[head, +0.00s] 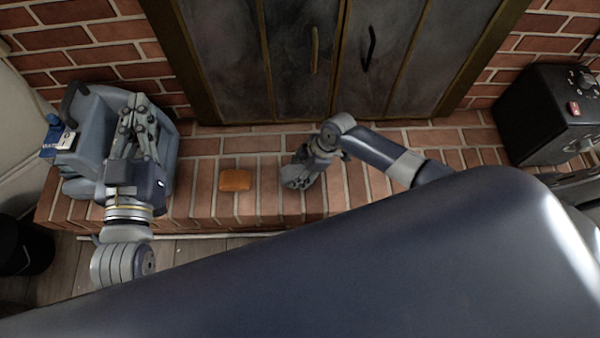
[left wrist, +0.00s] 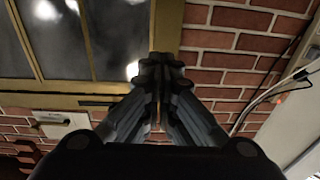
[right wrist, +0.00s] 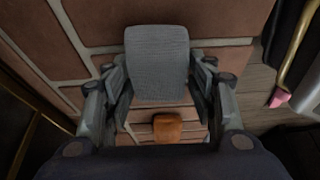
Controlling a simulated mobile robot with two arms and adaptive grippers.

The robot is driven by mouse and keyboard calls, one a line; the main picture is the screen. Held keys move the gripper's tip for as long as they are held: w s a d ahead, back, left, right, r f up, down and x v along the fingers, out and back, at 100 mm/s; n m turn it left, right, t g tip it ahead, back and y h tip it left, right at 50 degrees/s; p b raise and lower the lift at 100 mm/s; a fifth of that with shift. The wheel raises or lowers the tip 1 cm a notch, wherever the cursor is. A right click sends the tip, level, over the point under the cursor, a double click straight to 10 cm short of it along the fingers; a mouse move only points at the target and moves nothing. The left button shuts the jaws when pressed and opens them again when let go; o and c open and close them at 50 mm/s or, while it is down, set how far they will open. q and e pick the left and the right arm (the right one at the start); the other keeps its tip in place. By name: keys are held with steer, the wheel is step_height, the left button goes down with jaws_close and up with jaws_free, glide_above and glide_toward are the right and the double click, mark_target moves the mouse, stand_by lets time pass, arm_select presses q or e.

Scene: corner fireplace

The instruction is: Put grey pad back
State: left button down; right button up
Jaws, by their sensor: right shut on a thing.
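The grey pad (right wrist: 158,50) shows in the right wrist view as a flat, textured grey piece with rounded corners. My right gripper (right wrist: 158,74) is shut on it, one finger at each side, over the brick hearth. In the head view the right gripper (head: 297,177) is low over the middle of the hearth, and I cannot make out the pad from it there. My left gripper (head: 138,106) is in front of a grey-blue container at the left. In the left wrist view the left gripper (left wrist: 160,62) has its fingertips together, with nothing seen between them.
An orange-brown block (head: 236,180) lies on the brick hearth (head: 205,205), left of my right gripper. The grey-blue container (head: 85,105) with a black handle stands at the left end. A black box with knobs (head: 550,110) stands at the right. Closed dark doors (head: 300,60) are behind.

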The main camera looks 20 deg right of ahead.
arm_select(q)
steer(key=shift+s+r+t, duration=0.1)
steer(key=shift+r+t, duration=0.4)
steer(key=shift+r, duration=0.35)
arm_select(e)
steer(key=shift+f, duration=0.3)
arm_select(q)
steer(key=shift+d+r, duration=0.1)
steer(key=shift+r, duration=0.05)
arm_select(e)
steer(key=shift+f, duration=0.1)
steer(key=o, duration=0.9)
